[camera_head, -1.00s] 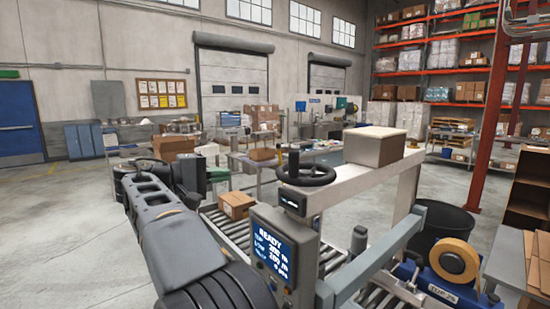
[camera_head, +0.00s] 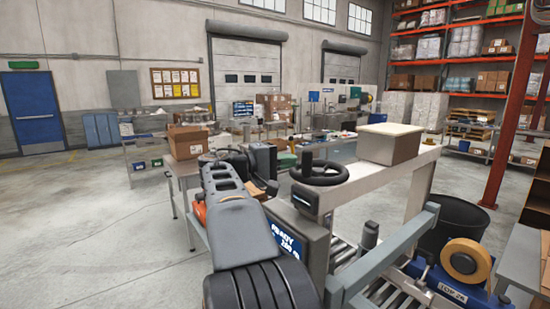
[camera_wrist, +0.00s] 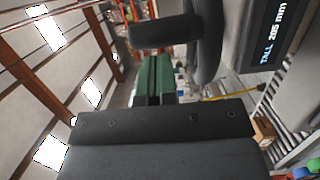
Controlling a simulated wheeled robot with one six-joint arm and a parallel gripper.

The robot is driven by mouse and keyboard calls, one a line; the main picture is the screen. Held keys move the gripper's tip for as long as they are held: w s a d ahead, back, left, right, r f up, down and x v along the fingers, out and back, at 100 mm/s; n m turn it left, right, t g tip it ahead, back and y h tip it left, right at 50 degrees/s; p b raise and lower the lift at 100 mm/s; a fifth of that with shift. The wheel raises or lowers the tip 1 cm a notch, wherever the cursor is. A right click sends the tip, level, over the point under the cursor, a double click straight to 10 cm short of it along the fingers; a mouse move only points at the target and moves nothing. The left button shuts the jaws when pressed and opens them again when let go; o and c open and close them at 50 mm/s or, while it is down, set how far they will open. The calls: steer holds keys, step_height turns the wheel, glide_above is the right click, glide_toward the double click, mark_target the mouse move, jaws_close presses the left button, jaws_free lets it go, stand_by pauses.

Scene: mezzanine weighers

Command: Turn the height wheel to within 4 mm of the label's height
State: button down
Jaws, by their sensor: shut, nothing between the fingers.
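The black height wheel (camera_head: 320,173) sits on a pale beam over the roller conveyor, with an upright knob at its left side. In the wrist view a black knob (camera_wrist: 165,33) and a curved rim (camera_wrist: 207,50) show close ahead. My gripper (camera_head: 287,160) is left of the wheel; its green fingers (camera_wrist: 153,75) are shut and empty, near the knob. I cannot tell whether they touch it. The display (camera_head: 286,242) is partly hidden by my arm. In the wrist view the display (camera_wrist: 272,35) reads "TALL 205 mm". I cannot make out a label on a carton.
A pale-topped box (camera_head: 390,143) stands on the beam behind the wheel. A tape unit (camera_head: 465,262) and a black bin (camera_head: 452,225) are at right. A table with a carton (camera_head: 187,142) stands behind my arm. The floor at left is clear.

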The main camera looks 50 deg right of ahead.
steer(key=shift+s+d, duration=0.1)
steer(key=shift+s, duration=0.25)
steer(key=shift+s+b, duration=0.85)
steer(key=shift+s, duration=0.1)
steer(key=shift+w, duration=0.2)
